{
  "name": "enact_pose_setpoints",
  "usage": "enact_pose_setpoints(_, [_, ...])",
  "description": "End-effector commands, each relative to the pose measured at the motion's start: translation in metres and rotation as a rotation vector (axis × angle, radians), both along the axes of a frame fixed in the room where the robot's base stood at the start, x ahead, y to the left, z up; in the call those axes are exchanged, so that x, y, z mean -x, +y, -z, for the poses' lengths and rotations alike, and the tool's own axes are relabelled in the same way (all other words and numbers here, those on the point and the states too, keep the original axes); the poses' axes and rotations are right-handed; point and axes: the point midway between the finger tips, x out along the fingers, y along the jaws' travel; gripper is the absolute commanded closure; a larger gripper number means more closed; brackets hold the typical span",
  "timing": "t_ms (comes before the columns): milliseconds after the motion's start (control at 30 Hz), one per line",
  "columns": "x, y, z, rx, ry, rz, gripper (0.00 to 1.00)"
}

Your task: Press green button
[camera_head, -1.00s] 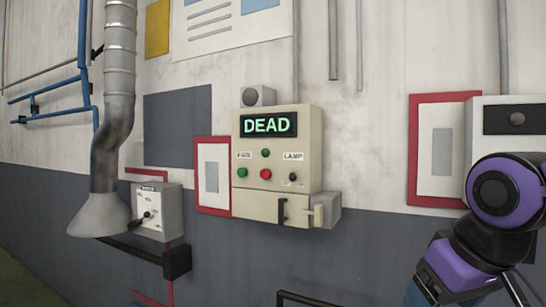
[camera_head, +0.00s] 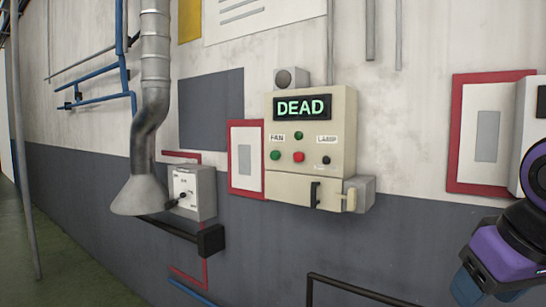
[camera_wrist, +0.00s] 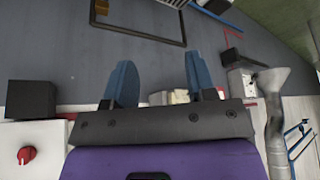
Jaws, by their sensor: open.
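A cream control box (camera_head: 345,120) hangs on the wall with a lit display (camera_head: 302,107) that reads DEAD. The green button (camera_head: 275,155) sits on its front under the FAN label, left of a red button (camera_head: 299,157). A smaller green round part (camera_head: 298,135) is above them, and a black knob (camera_head: 326,160) is under the LAMP label. My gripper (camera_wrist: 160,80) is open and empty in the wrist view, with two blue fingers apart. A cream piece, perhaps the box, shows behind it; the buttons are hidden there.
A metal duct with a flared hood (camera_head: 140,195) hangs left of the box. A grey switch box (camera_head: 192,190) and a black block (camera_head: 211,240) are beside it. A dark rail (camera_head: 355,290) stands low in front. A red-framed panel (camera_head: 455,135) is at right.

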Motion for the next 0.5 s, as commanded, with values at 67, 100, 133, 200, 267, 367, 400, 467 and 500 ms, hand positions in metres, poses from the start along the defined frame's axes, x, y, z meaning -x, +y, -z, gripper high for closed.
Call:
enact_pose_setpoints(67, [0.0000,0.0000,0.0000,0.000,0.000,0.000,0.67])
enact_pose_setpoints(100, [0.0000,0.0000,0.0000,0.000,0.000,0.000,0.76])
enact_pose_setpoints(133, [0.0000,0.0000,0.0000,0.000,0.000,0.000,0.83])
enact_pose_setpoints(200, [0.0000,0.0000,0.0000,0.000,0.000,0.000,0.99])
enact_pose_setpoints(267, [0.0000,0.0000,0.0000,0.000,0.000,0.000,1.00])
enact_pose_setpoints(367, [0.0000,0.0000,0.0000,0.000,0.000,0.000,1.00])
enact_pose_setpoints(400, [0.0000,0.0000,0.0000,0.000,0.000,0.000,1.00])
enact_pose_setpoints(467, [0.0000,0.0000,0.0000,0.000,0.000,0.000,1.00])
enact_pose_setpoints(500, [0.0000,0.0000,0.0000,0.000,0.000,0.000,1.00])
